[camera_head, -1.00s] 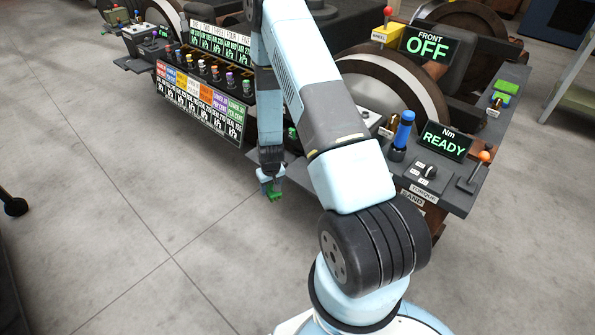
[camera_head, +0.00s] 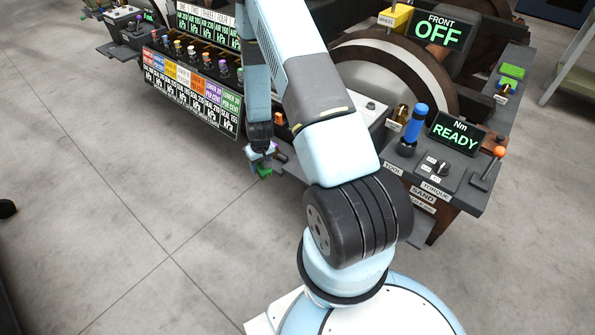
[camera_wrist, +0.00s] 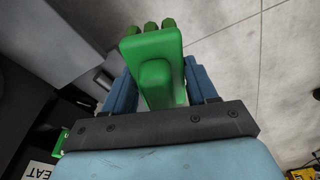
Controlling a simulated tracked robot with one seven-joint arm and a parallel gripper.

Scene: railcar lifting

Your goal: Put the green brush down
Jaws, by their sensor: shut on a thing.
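The green brush (camera_wrist: 152,60) is held between the two blue fingers of my gripper (camera_wrist: 160,88) in the wrist view, with several green bristle tufts at its far end. In the head view my gripper (camera_head: 260,153) hangs low in front of the console, and a small part of the green brush (camera_head: 264,171) shows beneath it. The gripper is shut on the brush. The brush appears held above the grey floor (camera_head: 190,230); its exact height cannot be told.
A console with coloured knobs and a label panel (camera_head: 195,90) stands left of my arm. At right are a wheel, a bench with a READY display (camera_head: 457,135), a blue-handled tool (camera_head: 414,125) and an orange-topped lever (camera_head: 494,160).

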